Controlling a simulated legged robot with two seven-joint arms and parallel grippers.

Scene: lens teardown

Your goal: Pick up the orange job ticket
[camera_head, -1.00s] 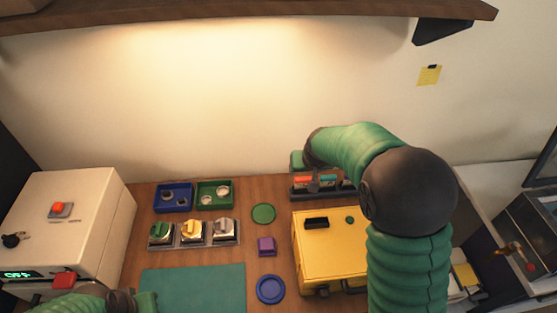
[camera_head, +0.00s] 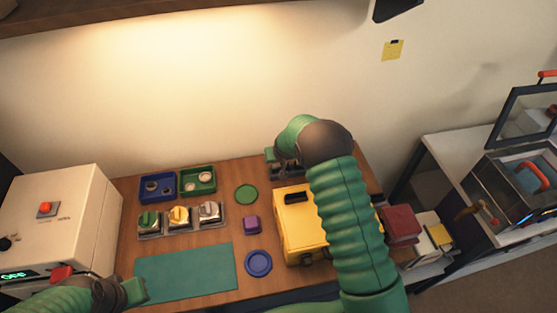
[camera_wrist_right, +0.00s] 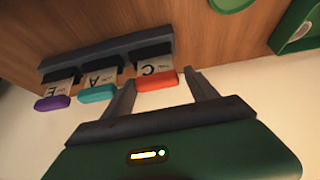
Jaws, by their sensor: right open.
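The orange job ticket (camera_wrist_right: 157,81) stands in a dark rack (camera_wrist_right: 108,52) in the right wrist view, its pale card marked C. A teal ticket (camera_wrist_right: 98,94) marked A and a purple ticket (camera_wrist_right: 52,103) marked E are beside it. My right gripper (camera_wrist_right: 163,88) is open, its two fingers on either side of the orange ticket; contact is unclear. In the head view my right arm hides the tickets and most of the rack, and the right gripper (camera_head: 285,166) is partly covered. My left gripper (camera_head: 127,292) is at the lower left, near the green mat; its jaws are unclear.
A yellow box (camera_head: 295,222) stands under my right forearm. Blue (camera_head: 142,188) and green (camera_head: 213,177) trays, several knobs, a purple block (camera_head: 251,224) and a blue disc (camera_head: 258,263) lie left of it. The green mat (camera_head: 187,273) is bare.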

